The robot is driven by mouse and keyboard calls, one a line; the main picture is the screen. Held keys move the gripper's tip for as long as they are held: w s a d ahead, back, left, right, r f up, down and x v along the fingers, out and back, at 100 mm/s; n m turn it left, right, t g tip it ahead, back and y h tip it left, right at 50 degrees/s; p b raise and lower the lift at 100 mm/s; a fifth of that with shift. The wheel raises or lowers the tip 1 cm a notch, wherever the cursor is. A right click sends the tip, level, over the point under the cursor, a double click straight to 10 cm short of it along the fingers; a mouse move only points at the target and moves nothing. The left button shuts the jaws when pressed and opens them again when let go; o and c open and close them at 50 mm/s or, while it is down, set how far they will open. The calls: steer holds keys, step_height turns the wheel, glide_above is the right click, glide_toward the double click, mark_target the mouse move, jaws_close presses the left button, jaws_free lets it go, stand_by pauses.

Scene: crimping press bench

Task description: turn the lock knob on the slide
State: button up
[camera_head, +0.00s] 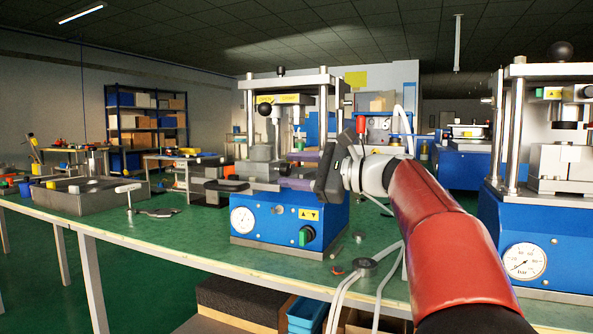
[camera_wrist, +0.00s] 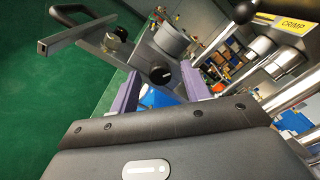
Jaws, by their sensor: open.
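A blue crimping press (camera_head: 285,215) stands on the green bench, with a grey slide (camera_head: 262,172) at its middle level. In the wrist view, a round black knob (camera_wrist: 160,74) with a pale mark sits on the grey metal slide (camera_wrist: 150,52), and looks like the lock knob. My gripper (camera_wrist: 160,70) is open, its two purple fingers on either side of the knob in this view. Whether they touch it cannot be told.
A black-handled bar (camera_wrist: 75,35) and a second dark knob (camera_wrist: 119,34) lie near the slide. Press columns (camera_head: 324,120) and a black ball lever (camera_head: 265,109) stand close by. Another blue press (camera_head: 540,235) is at right. A grey tray (camera_head: 85,197) is at left.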

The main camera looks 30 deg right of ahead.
steer(key=c, duration=1)
steer(key=shift+f+b, duration=0.1)
steer(key=shift+b, duration=0.25)
steer(key=n+b, duration=0.2)
steer(key=n, duration=0.1)
steer(key=shift+f, duration=0.1)
steer(key=shift+n+b, duration=0.85)
steer(key=shift+n, duration=0.55)
steer(key=o, duration=1)
